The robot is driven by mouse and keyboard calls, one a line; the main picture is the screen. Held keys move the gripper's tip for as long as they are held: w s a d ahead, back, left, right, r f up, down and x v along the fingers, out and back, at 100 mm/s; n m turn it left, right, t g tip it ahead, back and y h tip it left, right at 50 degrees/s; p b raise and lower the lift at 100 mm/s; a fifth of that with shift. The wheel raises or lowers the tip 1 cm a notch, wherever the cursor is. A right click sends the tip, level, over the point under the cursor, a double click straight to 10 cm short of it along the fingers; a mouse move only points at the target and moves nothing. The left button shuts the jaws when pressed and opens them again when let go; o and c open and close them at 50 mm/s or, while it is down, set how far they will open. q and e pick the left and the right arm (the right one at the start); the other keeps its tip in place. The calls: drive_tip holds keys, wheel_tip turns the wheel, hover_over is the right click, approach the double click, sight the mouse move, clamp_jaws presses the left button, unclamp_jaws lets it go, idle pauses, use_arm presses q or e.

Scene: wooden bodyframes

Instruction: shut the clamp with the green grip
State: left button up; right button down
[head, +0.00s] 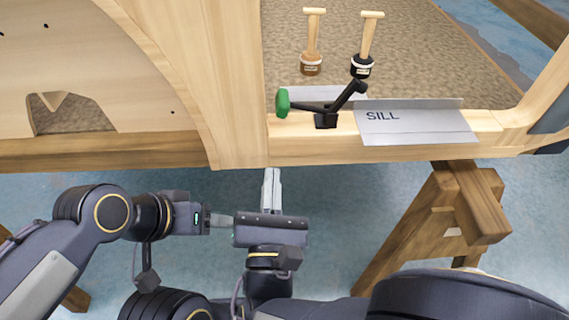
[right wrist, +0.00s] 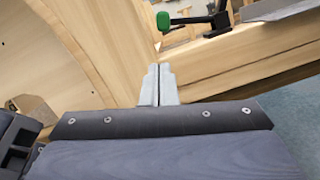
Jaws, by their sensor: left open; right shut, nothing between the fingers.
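The clamp (head: 326,120) is black and mounted on top of the wooden sill beam. Its green grip (head: 283,103) sticks out to the left on a near-level lever, and a black arm slants up to the right. In the right wrist view the green grip (right wrist: 163,21) is near the top edge, beyond my fingertips, and the clamp (right wrist: 218,18) is partly cut off. My right gripper (head: 271,178) is shut and empty, below and in front of the beam, apart from the grip. My left gripper (head: 226,220) is open and empty, lower left, beside my right wrist.
A metal plate marked SILL (head: 415,125) lies on the beam right of the clamp. Two wooden-handled tools (head: 311,62) (head: 362,65) stand behind it. A curved wooden panel (head: 100,60) rises at left. A sawhorse (head: 440,215) stands below right.

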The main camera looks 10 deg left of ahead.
sight(274, 134)
drive_tip(key=b+x, duration=0.1)
drive_tip(key=x, duration=0.9)
